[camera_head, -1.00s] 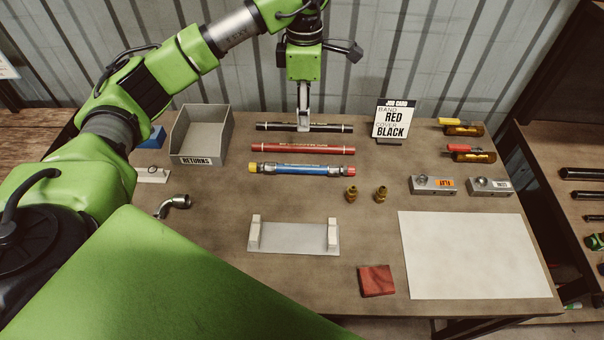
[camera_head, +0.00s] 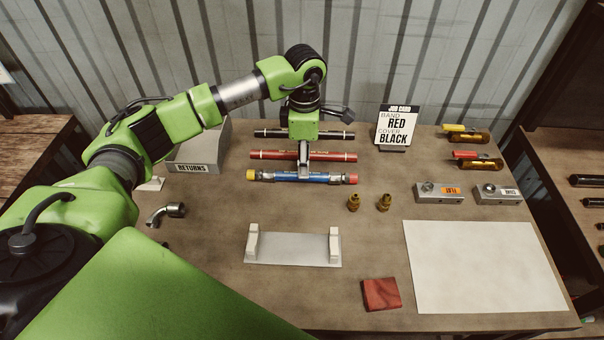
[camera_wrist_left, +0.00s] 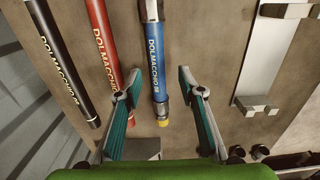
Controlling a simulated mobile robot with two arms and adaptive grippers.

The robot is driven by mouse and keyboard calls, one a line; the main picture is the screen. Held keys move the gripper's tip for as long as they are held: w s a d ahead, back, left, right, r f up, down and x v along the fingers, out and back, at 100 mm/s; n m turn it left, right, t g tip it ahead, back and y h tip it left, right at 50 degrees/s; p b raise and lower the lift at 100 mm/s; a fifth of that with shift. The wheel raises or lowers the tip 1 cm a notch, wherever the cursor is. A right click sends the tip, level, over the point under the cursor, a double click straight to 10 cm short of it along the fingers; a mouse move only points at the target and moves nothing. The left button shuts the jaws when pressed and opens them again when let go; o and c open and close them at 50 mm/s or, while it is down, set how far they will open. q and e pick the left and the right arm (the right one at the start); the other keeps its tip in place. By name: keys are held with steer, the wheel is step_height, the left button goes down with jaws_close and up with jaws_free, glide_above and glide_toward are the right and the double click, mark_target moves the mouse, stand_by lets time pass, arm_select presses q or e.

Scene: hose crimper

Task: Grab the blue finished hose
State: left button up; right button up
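The blue finished hose (camera_head: 290,177) lies flat on the table, with metal end fittings and a yellow cap at its left end and a red cap at its right end. In the left wrist view the blue hose (camera_wrist_left: 154,62) runs between the two fingers. My left gripper (camera_head: 304,168) is over the blue hose near its middle in the head view. In the wrist view the left gripper (camera_wrist_left: 160,84) is open, its fingers apart on either side of the hose and not closed on it. My right gripper is not in view.
A red hose (camera_head: 270,155) and a black hose (camera_head: 275,133) lie just behind the blue one. A cradle (camera_head: 292,250) with two posts stands in front. Two brass fittings (camera_head: 353,203) are to the right. The returns bin (camera_head: 192,168) is at left; a white mat (camera_head: 485,265) lies front right.

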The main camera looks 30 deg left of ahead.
mark_target(333, 177)
arm_select(q)
steer(key=f+p, duration=0.1)
steer(key=f, duration=0.2)
steer(key=f+p, duration=0.1)
steer(key=shift+w+f+p, duration=0.3)
steer(key=shift+f, duration=0.4)
steer(key=shift+r, duration=0.1)
jaws_close()
